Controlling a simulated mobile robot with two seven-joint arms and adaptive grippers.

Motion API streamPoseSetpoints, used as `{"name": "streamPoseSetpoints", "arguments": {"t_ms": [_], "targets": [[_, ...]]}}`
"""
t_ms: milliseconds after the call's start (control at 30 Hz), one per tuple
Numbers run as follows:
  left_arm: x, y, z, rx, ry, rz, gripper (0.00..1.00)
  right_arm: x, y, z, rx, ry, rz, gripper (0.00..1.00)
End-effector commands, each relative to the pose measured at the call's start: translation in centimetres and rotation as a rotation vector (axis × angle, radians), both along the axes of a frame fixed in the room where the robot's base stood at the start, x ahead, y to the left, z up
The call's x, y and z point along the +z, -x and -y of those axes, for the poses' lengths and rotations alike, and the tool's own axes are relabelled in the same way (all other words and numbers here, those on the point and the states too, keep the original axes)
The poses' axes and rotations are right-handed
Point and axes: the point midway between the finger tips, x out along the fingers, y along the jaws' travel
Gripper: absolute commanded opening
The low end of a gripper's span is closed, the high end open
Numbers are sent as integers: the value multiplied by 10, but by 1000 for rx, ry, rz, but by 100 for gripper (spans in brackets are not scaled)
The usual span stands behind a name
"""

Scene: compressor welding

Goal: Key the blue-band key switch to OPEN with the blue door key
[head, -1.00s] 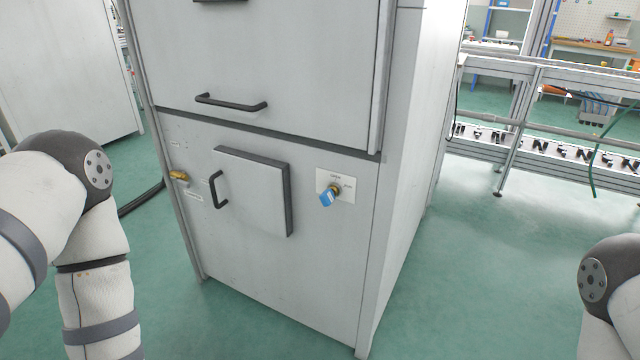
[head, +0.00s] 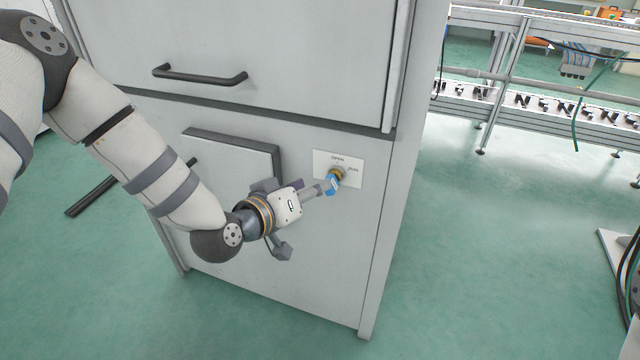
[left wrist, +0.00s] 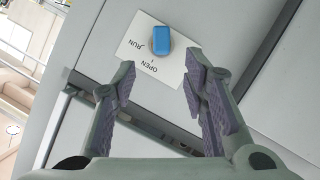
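The key switch (head: 338,173) is a brass-coloured lock on a white plate (head: 352,167) marked OPEN at the top and RUN at the right, on the grey cabinet front. The blue door key (head: 332,185) sits in it, its blue head facing out. The key (left wrist: 177,40) and plate (left wrist: 143,47) also show in the left wrist view. My left gripper (head: 318,190) reaches in from the left, close to the key. In the left wrist view its fingers (left wrist: 160,72) are spread with nothing between them, and the key lies beyond the tips. My right gripper is out of view.
A hatch panel (head: 232,145), partly hidden by my left arm, is left of the switch. A black drawer handle (head: 200,75) is above. The cabinet's right edge is near the plate. Green floor (head: 500,250) is clear to the right, before a metal-framed line (head: 560,115).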

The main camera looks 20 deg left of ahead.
Motion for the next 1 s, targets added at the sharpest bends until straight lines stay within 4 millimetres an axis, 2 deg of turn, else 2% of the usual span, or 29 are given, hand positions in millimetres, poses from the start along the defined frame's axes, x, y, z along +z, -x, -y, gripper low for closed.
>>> {"name": "streamPoseSetpoints", "arguments": {"t_ms": [33,200,300,633,667,800,833,933,967,1000], "targets": [[-11,-10,3,1,-1,-7,40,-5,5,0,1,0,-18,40],[-20,-41,10,1,-2,-6,40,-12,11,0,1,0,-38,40],[-23,-51,13,0,0,-6,40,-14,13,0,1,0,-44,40],[-21,-57,14,0,0,-2,40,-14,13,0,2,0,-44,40],[-21,-57,14,0,0,-2,35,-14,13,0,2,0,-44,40],[-21,-56,14,0,0,-2,4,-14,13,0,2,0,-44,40],[-21,-56,14,0,0,-2,0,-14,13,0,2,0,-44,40],[-21,-56,14,0,0,-2,0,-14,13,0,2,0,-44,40],[-21,-56,14,0,0,-2,12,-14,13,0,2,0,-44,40],[-21,-56,14,0,0,-2,2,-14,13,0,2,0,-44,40]]}}
